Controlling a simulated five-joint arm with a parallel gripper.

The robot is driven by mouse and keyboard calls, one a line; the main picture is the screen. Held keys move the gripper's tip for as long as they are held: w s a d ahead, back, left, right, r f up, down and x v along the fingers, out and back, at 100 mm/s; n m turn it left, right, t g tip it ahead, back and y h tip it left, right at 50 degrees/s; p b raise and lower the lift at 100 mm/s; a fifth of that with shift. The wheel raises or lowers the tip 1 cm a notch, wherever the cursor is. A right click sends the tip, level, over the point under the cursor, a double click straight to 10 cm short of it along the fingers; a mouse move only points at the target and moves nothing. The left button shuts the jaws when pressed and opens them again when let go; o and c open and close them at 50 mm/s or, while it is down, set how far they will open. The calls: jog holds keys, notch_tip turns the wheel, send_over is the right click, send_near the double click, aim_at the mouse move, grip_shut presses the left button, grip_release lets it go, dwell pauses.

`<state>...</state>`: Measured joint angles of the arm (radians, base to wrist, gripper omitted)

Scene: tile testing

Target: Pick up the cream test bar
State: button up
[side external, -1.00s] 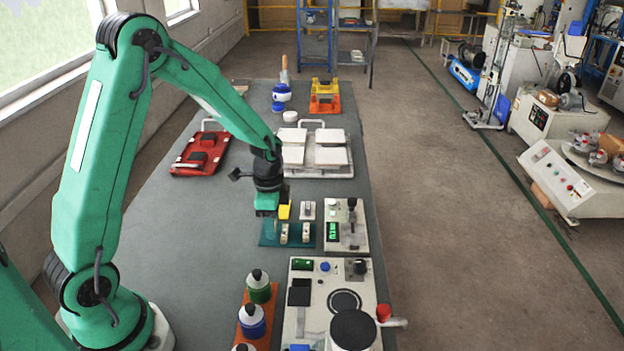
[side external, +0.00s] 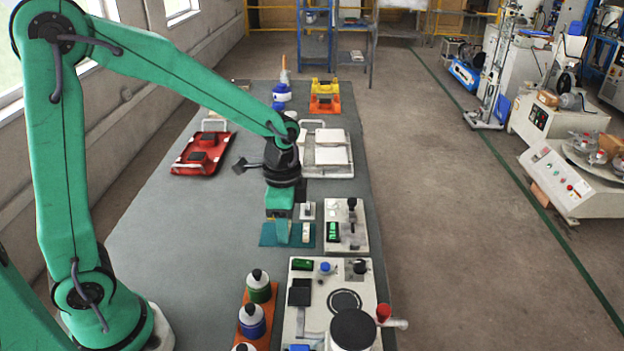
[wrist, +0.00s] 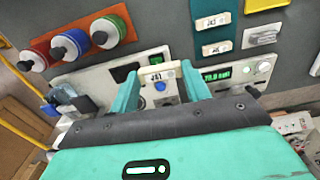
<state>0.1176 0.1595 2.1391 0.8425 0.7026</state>
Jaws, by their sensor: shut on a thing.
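My gripper (side external: 282,234) points down over the teal holder (side external: 267,238) in the side view. In the wrist view its two teal fingers (wrist: 160,73) are shut on a cream test bar (wrist: 157,77) with a dark label. The held bar is hidden by the fingers in the side view, and I cannot tell whether it is clear of the holder. Another pale labelled bar (side external: 306,232) stands at the holder's right end.
A tester with a green display (side external: 346,235) stands right of the holder. A larger machine (side external: 302,325) and an orange rack of bottles (side external: 245,345) are in front. A red tray (side external: 186,168) and pale tiles (side external: 331,154) lie behind. The table's left side is clear.

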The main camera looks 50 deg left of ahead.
jog(key=shift+s+d, duration=0.1)
jog(key=shift+w, duration=0.2)
dwell(0.4)
jog(key=w, duration=0.1)
send_over(353, 234)
jog(key=shift+f, duration=1.4)
jog(key=shift+f, duration=0.2)
jog(key=shift+f, duration=3)
jog(key=shift+f, duration=0.3)
